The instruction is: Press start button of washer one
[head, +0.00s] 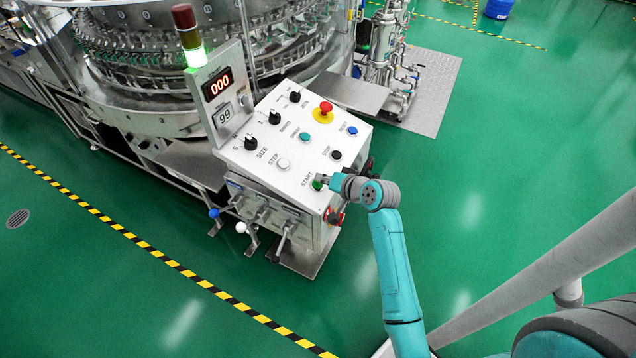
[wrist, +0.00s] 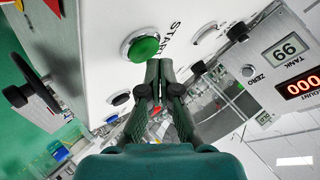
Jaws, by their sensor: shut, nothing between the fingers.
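The washer's control panel (head: 290,135) is a slanted white face with labelled knobs and buttons. The green START button (head: 317,185) sits at its lower front corner, partly behind my gripper (head: 325,181). In the wrist view the green button (wrist: 142,46) is large, with the word START beside it. My gripper (wrist: 159,68) is shut and empty there, its fingertips just below and right of the button. I cannot tell whether they touch the panel.
A white STEP button (head: 283,164), a black STOP button (head: 336,155) and a red emergency stop (head: 325,108) share the panel. Displays (head: 217,83) read 000 and 99. A lit stack light (head: 189,37) stands behind. Green floor to the right is open.

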